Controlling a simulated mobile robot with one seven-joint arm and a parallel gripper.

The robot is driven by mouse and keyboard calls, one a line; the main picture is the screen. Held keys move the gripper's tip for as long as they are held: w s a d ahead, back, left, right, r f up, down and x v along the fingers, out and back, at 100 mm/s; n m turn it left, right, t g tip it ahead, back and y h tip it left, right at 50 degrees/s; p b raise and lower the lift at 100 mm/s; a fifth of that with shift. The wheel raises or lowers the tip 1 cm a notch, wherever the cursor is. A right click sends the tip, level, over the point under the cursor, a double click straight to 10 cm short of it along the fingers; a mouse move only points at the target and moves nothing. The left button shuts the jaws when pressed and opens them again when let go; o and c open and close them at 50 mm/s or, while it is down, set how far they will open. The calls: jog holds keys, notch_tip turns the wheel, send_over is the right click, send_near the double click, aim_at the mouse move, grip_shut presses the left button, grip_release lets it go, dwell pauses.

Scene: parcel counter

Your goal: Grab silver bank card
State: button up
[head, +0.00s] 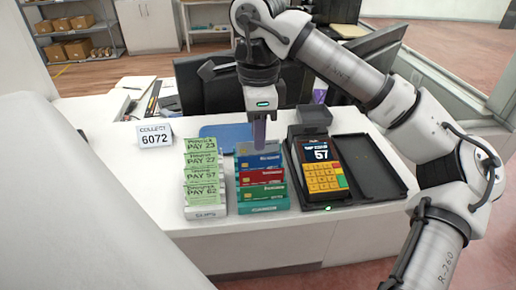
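A card rack (263,209) stands on the white counter and holds several bank cards in a row. A grey-silver card (243,148) is at the back of the rack, behind a blue card (258,162), a red card (262,177) and a green card (263,193). My gripper (259,146) points straight down at the back of the rack, its fingertips at or just over the silver card. The fingers hide part of that card. The gap between the fingers does not show, and I cannot tell whether they touch the card.
Left of the rack, green paper slips (202,175) stand in a holder. A "COLLECT 6072" sign (154,135) and a blue pad (224,134) are on the counter; dark monitors stand behind.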

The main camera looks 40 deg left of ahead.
jog(key=shift+f, duration=1.5)
grip_shut()
